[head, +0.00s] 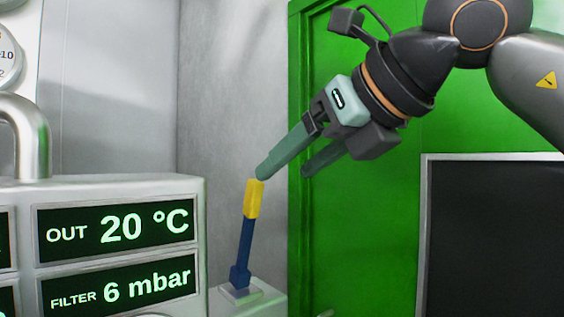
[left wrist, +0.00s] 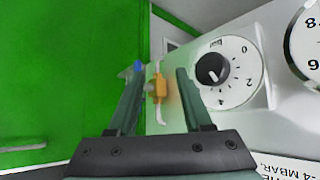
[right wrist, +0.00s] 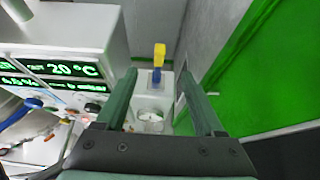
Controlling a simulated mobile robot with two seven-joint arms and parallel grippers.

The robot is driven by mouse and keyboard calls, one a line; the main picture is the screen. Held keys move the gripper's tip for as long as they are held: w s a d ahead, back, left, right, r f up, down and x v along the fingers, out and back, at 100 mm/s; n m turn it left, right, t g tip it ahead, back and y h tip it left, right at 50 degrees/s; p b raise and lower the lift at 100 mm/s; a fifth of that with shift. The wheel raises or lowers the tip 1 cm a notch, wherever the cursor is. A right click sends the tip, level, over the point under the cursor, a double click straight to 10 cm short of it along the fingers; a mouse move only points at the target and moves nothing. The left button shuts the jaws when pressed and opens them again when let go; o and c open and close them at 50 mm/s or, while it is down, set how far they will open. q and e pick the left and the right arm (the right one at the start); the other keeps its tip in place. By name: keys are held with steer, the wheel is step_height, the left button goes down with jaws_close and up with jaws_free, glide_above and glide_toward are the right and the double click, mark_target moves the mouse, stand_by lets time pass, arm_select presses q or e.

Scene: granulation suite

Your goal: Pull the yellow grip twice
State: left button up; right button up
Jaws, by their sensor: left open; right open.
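The yellow grip (head: 254,198) tops a dark blue lever (head: 244,245) that stands nearly upright, leaning slightly right, on a pale box. My right gripper (head: 285,172) is open and empty, above and to the right of the grip. One fingertip appears just over the grip's top; I cannot tell if they touch. In the right wrist view the yellow grip (right wrist: 159,55) lies beyond and between the open fingers (right wrist: 157,75). My left gripper (left wrist: 160,70) is open and shows only in its own wrist view, with an orange-yellow part (left wrist: 158,88) on a white bar between its fingers.
A panel with green displays (head: 115,231) stands left of the lever. A green door (head: 350,240) is behind and right of it. A round gauge (right wrist: 150,122) sits low between the right fingers. A dial with a black knob (left wrist: 211,69) is right of my left gripper.

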mark_target(257, 201)
steer(key=x, duration=1)
jaws_close()
steer(key=shift+s+f+b, duration=0.15)
steer(key=shift+f+b, duration=0.15)
steer(key=shift+b, duration=0.05)
steer(key=shift+s+d+f+b, duration=0.65)
steer(key=shift+s+b, duration=0.15)
steer(key=shift+b, duration=0.45)
steer(key=shift+s+d, duration=0.15)
steer(key=shift+s, duration=0.05)
steer(key=shift+r, duration=0.15)
